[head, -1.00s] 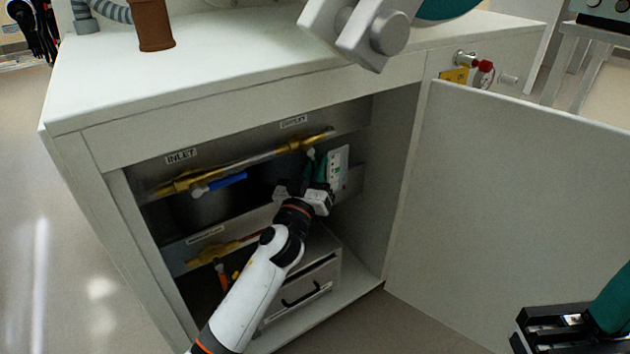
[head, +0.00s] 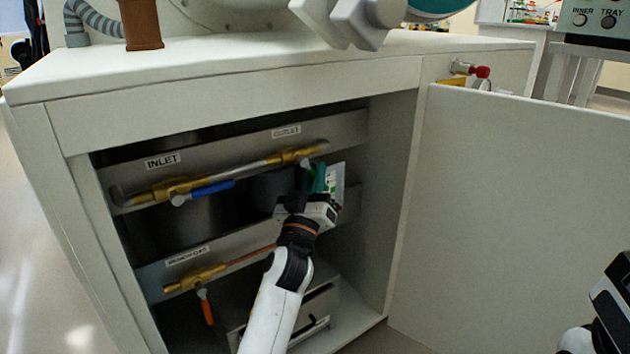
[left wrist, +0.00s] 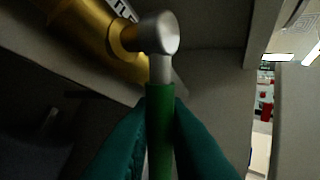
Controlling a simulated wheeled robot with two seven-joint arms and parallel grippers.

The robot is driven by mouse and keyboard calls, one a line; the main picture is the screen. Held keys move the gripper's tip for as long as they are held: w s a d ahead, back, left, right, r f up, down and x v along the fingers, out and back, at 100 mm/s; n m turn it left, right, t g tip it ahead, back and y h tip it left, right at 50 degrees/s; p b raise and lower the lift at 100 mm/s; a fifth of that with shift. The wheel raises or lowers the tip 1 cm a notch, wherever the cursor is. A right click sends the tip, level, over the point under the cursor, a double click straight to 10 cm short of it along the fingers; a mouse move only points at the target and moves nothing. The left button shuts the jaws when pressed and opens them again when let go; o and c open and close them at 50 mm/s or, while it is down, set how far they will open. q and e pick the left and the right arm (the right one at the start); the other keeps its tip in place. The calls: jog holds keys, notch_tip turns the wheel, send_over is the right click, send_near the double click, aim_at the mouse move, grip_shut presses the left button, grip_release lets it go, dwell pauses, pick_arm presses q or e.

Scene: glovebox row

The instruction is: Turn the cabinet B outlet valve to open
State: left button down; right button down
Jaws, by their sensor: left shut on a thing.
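The brass outlet valve (head: 300,155) sits at the right end of the upper pipe inside the open cabinet, under a small blurred label (head: 286,131). My left gripper (head: 318,180) reaches in from below and is shut on the valve's green handle (left wrist: 160,125). In the left wrist view the teal fingers (left wrist: 160,150) press on both sides of the handle. The handle hangs from a round silver hub (left wrist: 158,33) beside the brass body (left wrist: 95,30), pointing away from the pipe at an angle. My right gripper's fingers are out of view.
The INLET valve's blue handle (head: 211,188) lies along the same pipe at left. A lower valve has an orange handle (head: 206,308) hanging down. A drawer unit (head: 318,308) stands on the cabinet floor. The open door (head: 520,210) bounds the right side.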

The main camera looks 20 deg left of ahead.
pick_arm(q)
jog(key=c, duration=1.5)
grip_release()
jog(key=v, duration=1.2)
jog(key=shift+c, duration=0.2)
